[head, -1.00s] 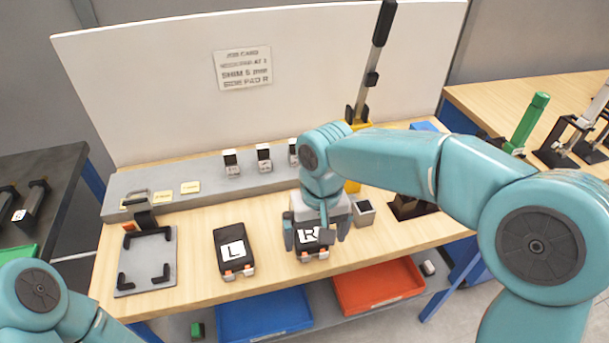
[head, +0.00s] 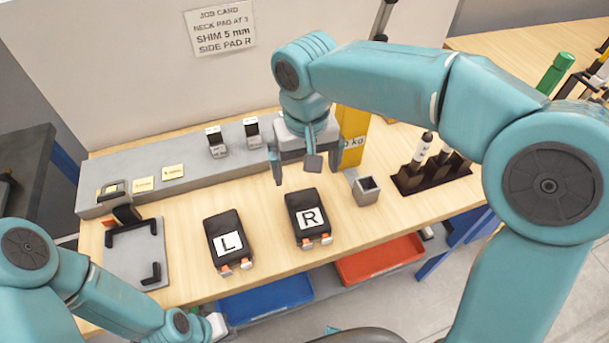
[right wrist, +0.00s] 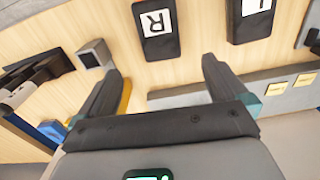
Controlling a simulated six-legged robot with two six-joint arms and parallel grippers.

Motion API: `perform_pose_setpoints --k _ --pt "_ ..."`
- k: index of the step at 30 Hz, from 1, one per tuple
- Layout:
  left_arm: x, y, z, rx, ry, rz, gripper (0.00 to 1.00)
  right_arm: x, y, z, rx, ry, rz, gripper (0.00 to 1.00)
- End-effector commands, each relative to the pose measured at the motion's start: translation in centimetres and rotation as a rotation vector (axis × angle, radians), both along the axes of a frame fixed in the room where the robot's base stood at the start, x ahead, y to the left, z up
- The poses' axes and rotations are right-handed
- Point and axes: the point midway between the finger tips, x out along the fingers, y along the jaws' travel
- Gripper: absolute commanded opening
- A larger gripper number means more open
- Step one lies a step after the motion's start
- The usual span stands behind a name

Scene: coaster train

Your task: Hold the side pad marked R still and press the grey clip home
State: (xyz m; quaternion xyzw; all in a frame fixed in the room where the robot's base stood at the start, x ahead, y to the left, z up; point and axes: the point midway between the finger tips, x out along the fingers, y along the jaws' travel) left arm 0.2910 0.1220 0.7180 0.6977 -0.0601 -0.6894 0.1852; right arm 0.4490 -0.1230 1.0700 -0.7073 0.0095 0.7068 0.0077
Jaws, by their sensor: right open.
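The side pad marked R (head: 299,200) lies flat on the bench, a black pad with a white R label and small orange-tipped parts at its near edge. It also shows in the right wrist view (right wrist: 160,48). I cannot make out a separate grey clip on it. My right gripper (head: 306,168) is open and empty, above the bench just behind the pad and not touching it. Its spread fingers show in the right wrist view (right wrist: 161,72). My left gripper (head: 214,326) shows only in part at the bottom edge, its fingers hidden.
A matching pad marked L (head: 219,224) lies left of R. A grey plate with black corner brackets (head: 148,240) is farther left. A small grey open box (head: 366,191) and a dark tool holder (head: 430,182) stand right. A grey ledge (head: 190,178) runs behind; bins sit below.

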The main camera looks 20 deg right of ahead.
Motion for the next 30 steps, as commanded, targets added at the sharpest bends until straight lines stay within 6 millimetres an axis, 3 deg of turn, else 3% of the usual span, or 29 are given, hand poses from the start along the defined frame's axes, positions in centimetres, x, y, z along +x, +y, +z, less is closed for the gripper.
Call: perform_pose_setpoints --k 18,24,30 --pt "0.0 0.0 0.0 0.000 0.001 -0.001 0.00 -0.4 -0.1 -12.5 -0.001 0.006 0.001 1.00" --pt "0.0 0.0 0.1 0.000 0.000 -0.001 0.00 -0.2 -0.1 -15.0 0.000 0.003 0.000 1.00" --pt "0.0 0.0 0.1 0.000 0.001 -0.001 0.00 -0.1 -0.1 -15.7 0.001 0.002 0.000 1.00"
